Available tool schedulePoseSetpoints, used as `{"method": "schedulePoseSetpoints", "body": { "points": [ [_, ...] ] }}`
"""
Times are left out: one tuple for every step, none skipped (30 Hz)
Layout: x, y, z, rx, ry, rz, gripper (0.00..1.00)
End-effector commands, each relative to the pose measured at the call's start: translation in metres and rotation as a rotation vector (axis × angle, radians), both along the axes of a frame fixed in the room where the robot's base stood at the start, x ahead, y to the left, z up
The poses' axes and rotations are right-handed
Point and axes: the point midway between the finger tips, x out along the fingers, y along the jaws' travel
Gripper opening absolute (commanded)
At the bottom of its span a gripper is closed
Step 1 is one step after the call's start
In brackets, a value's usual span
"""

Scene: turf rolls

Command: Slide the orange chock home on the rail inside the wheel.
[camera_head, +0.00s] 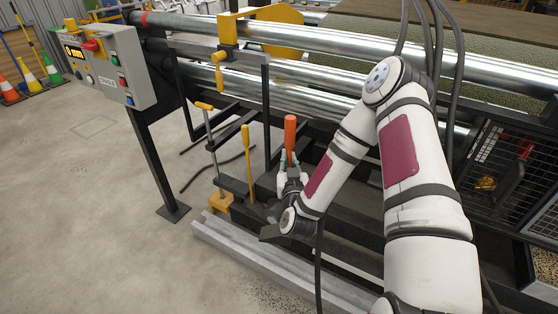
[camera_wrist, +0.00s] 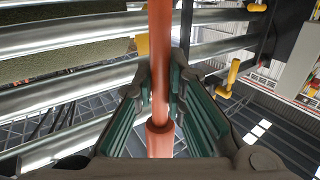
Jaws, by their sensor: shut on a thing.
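An orange upright handle (camera_head: 290,130) stands at the middle of the head view, with its thick top above my gripper (camera_head: 290,165). In the wrist view the orange handle (camera_wrist: 160,140) runs between the green-lined fingers, and my gripper is shut on it. The chock body below is hidden behind my wrist and arm in the head view. A grey metal rail (camera_head: 275,262) lies along the floor at the front of the machine. I cannot make out a wheel or how the chock sits on the rail.
A yellow block (camera_head: 220,201) and a yellow-handled upright (camera_head: 246,150) stand left of my gripper. A control box (camera_head: 113,68) on a post stands further left. Steel rollers (camera_head: 320,40) cross behind. A wire cage (camera_head: 500,165) is at the right. The left floor is mostly open.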

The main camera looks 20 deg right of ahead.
Motion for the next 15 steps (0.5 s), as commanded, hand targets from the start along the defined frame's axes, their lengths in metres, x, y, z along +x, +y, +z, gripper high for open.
{"method": "schedulePoseSetpoints", "body": {
  "points": [
    [0.005,-0.006,-0.013,0.000,-0.006,-0.020,0.00],
    [0.007,-0.009,-0.019,0.000,-0.006,-0.031,0.00],
    [0.008,-0.013,-0.026,0.001,-0.006,-0.047,0.00],
    [0.010,-0.017,-0.032,0.001,-0.006,-0.059,0.00],
    [0.011,-0.020,-0.037,0.000,-0.007,-0.071,0.00],
    [0.012,-0.024,-0.044,0.000,-0.008,-0.086,0.00],
    [0.013,-0.028,-0.050,0.000,-0.008,-0.099,0.00],
    [0.014,-0.031,-0.055,0.000,-0.007,-0.111,0.00],
    [0.015,-0.035,-0.063,0.000,-0.007,-0.126,0.00],
    [0.016,-0.039,-0.068,0.000,-0.007,-0.137,0.00],
    [0.017,-0.042,-0.074,0.000,-0.007,-0.150,0.00],
    [0.018,-0.047,-0.081,-0.002,-0.007,-0.165,0.00],
    [0.018,-0.050,-0.086,-0.002,-0.008,-0.177,0.00],
    [0.019,-0.053,-0.092,-0.002,-0.008,-0.189,0.00],
    [0.019,-0.057,-0.099,-0.002,-0.008,-0.205,0.00]
  ]
}}
